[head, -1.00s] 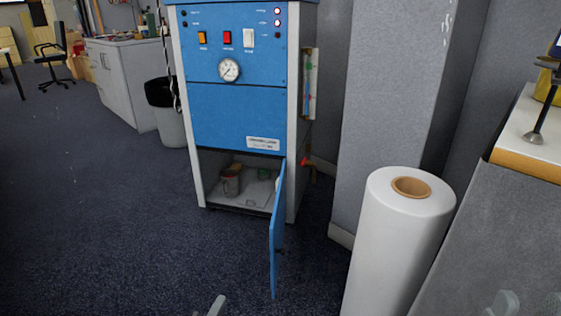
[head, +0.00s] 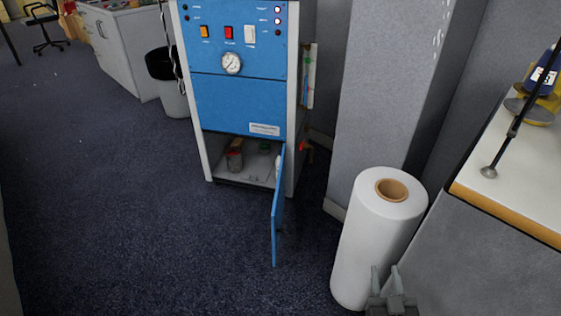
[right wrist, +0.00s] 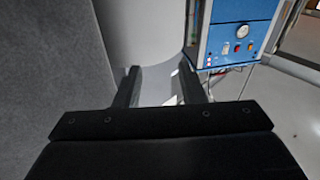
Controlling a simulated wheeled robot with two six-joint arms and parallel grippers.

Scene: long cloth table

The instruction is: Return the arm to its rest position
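My right gripper (head: 385,282) shows at the bottom edge of the head view, in front of the lower part of a white roll. In the right wrist view its two dark fingers (right wrist: 161,82) stand apart with nothing held between them. The rest of my right arm is out of the head view. My left gripper is not in view.
The white roll (head: 368,240) stands on the floor beside a grey pillar (head: 375,110). A white worktop (head: 510,185) is at right. Dark carpet (head: 120,220) is clear at left.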

